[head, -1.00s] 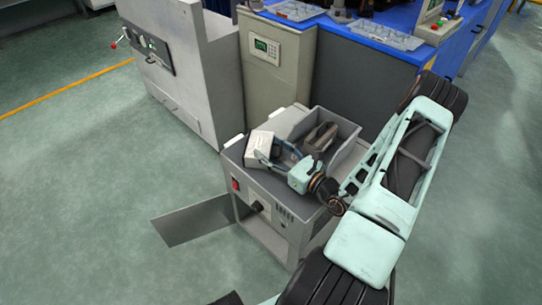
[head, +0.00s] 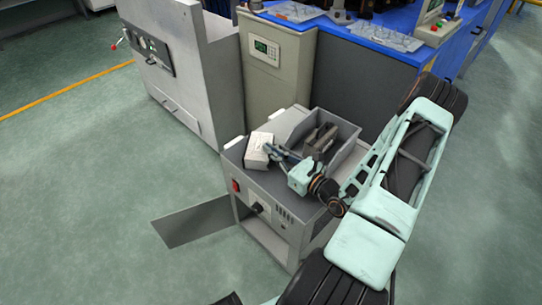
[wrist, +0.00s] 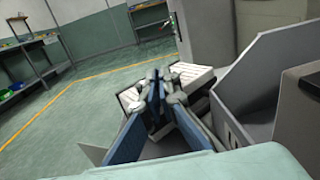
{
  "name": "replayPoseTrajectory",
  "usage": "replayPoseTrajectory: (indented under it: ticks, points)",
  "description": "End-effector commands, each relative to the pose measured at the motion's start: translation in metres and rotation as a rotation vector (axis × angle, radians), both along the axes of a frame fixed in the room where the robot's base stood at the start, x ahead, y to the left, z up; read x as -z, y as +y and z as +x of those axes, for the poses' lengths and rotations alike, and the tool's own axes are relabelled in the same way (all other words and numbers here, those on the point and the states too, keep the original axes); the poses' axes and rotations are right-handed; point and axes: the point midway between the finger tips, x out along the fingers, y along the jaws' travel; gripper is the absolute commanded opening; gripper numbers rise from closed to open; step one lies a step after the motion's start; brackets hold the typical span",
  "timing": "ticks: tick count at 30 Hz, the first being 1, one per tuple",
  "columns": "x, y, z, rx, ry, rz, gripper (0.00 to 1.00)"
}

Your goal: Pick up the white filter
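The white filter (head: 257,150) is a boxy white block on the left part of the grey machine's top in the head view. In the wrist view its ribbed white surface (wrist: 195,76) shows on both sides of my fingers, and its middle is hidden behind them. My gripper (head: 271,150) reaches in from the right, with its fingertips at the filter's right side. In the wrist view my gripper's blue fingers (wrist: 158,82) are drawn close together, with hardly any gap at the tips. I cannot tell whether they pinch part of the filter.
A grey open bin (head: 345,137) with dark parts in it stands right beside the filter on the grey machine (head: 262,190). A beige cabinet with a display (head: 270,75) and a blue-topped bench (head: 360,33) stand behind. The floor at left is open.

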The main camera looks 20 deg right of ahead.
Motion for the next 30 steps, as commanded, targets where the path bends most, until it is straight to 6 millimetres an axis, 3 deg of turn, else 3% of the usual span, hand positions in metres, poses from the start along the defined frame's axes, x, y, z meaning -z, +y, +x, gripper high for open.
replayPoseTrajectory:
  ticks: [2, 14, 23, 30]
  points:
    - [0.000, 0.000, 0.000, 0.000, 0.000, 0.000, 0.13]
    - [0.000, 0.000, 0.000, 0.000, 0.000, 0.000, 0.56]
    - [0.000, -0.001, -0.001, 0.000, 0.000, 0.000, 0.56]
    - [-0.001, -0.010, -0.025, 0.004, 0.003, 0.001, 0.56]
